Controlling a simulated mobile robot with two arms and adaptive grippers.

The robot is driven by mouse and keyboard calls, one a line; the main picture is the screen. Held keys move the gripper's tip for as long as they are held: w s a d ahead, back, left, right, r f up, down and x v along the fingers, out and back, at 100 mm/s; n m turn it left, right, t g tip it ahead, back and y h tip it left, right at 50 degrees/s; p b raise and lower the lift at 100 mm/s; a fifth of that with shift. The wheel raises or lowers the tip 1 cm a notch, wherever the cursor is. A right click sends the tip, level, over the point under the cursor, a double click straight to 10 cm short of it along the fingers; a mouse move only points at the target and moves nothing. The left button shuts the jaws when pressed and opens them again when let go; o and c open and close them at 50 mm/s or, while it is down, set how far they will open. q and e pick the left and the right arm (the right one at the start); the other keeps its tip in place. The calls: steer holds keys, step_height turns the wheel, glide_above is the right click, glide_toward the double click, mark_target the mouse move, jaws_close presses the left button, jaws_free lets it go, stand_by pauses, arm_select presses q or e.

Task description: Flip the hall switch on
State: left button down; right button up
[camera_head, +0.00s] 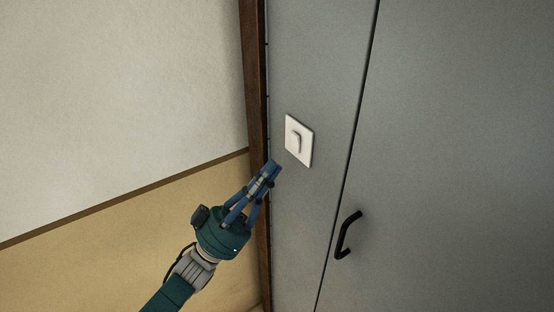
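The hall switch (299,141) is a white square plate with a raised rocker in its middle, on a grey panel near the centre of the head view. I cannot tell from here which way the rocker is set. My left gripper (272,167) reaches up from the lower left, with blue fingers and a dark green body. Its fingertips are close together and appear shut, with nothing seen between them. They are just below and left of the switch plate and look apart from it. My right gripper is not in view.
A black handle (347,235) sticks out from the grey door (460,150), right of and below the switch. A dark brown wooden post (254,80) runs up left of the panel. The wall (120,100) is white above and tan below.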

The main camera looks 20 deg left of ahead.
arm_select(q)
steer(key=v, duration=0.8)
